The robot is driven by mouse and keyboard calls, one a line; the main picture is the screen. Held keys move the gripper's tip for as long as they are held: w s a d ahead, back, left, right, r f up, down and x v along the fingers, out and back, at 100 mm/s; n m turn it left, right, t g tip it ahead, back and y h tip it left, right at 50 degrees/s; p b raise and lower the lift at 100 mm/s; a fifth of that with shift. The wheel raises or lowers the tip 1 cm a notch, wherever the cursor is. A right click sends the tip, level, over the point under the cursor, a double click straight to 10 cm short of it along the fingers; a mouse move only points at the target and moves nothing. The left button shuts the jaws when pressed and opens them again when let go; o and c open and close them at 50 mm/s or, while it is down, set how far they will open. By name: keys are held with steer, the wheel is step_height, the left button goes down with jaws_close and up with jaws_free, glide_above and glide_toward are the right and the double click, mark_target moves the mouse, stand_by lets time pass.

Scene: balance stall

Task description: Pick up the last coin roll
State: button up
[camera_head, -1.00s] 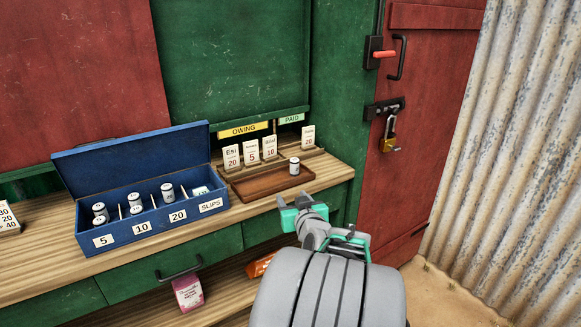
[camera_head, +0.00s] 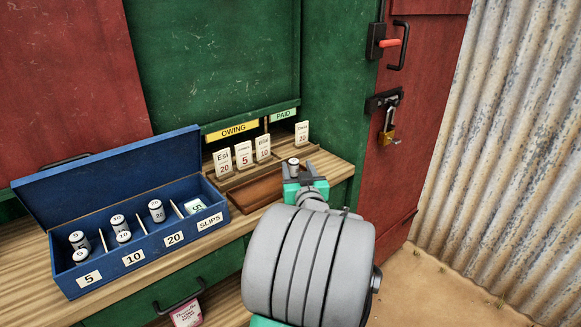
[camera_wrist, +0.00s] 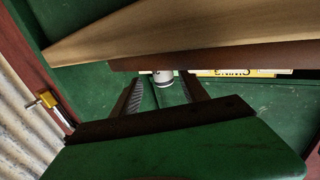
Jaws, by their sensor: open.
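The open blue cash box (camera_head: 140,250) on the left holds several rolls and slips in labelled compartments. Name cards (camera_head: 243,155) stand behind the tray under the OWING sign (camera_head: 232,130). A padlocked red door (camera_head: 425,120) is at right.

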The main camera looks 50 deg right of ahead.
mark_target(292, 159)
steer(key=x, duration=0.5)
steer(key=shift+w+f, duration=0.1)
steer(key=shift+w, duration=0.4)
steer(key=shift+s, duration=0.1)
steer(key=shift+c, duration=0.2)
jaws_close()
